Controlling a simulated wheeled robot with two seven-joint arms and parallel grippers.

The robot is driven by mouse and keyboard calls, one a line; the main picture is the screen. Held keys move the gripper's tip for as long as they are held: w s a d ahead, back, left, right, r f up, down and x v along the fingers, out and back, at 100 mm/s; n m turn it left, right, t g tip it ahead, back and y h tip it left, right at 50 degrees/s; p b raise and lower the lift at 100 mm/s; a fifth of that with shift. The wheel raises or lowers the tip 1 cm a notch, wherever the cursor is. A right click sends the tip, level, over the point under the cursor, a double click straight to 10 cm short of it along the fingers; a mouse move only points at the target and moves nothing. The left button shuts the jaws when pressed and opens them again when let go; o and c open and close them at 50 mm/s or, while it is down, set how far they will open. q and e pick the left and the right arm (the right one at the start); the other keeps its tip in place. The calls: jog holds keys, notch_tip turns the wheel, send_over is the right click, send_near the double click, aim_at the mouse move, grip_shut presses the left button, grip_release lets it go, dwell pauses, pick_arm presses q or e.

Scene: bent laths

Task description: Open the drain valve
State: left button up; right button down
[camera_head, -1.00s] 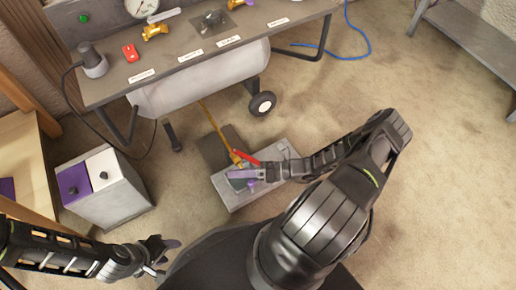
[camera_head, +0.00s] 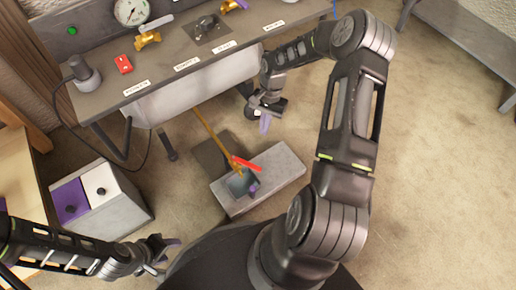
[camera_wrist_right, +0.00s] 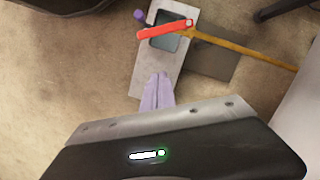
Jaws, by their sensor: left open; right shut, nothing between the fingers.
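The drain valve has a red lever (camera_head: 245,163) at the lower end of a thin brass pipe (camera_head: 211,131) that slopes down from under the grey tank (camera_head: 195,88). The lever lies at an angle to the pipe, over a recess in a grey block (camera_head: 283,169) on the floor. The lever also shows in the right wrist view (camera_wrist_right: 165,30). My right gripper (camera_head: 265,124) is shut and empty, above and apart from the lever; its purple fingers (camera_wrist_right: 158,92) are together. My left gripper (camera_head: 170,243) is open and empty at lower left, far from the valve.
A small purple knob (camera_head: 252,188) stands at the recess's near edge. The labelled workbench (camera_head: 165,70) holds a gauge (camera_head: 131,11), brass valves and a red switch (camera_head: 123,64). A purple-and-white-topped box (camera_head: 105,201) stands left.

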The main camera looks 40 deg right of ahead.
aim_at(252, 167)
jog(key=s+a+f+b, duration=0.3)
jog(key=a+f+b, duration=0.1)
jog(key=f, duration=0.5)
jog(key=shift+a+f, duration=0.35)
jog(key=shift+a, duration=0.45)
jog(key=shift+s+a+m, duration=0.25)
jog(key=shift+m, duration=0.15)
jog(key=shift+s+a+m+t+p, duration=0.1)
jog(key=shift+s+a+m+t, duration=0.2)
jog(key=shift+a+m, duration=0.45)
jog(key=shift+s+a+m+t+p, duration=0.15)
jog(key=shift+s+a+m+t, duration=0.15)
jog(key=shift+m, duration=0.75)
jog(key=shift+s+a+m+t+p, duration=0.1)
jog(key=shift+s+a+m+t, duration=0.1)
jog(key=shift+s+a+m, duration=0.5)
jog(key=shift+w+d, duration=0.15)
jog(key=shift+w, duration=0.15)
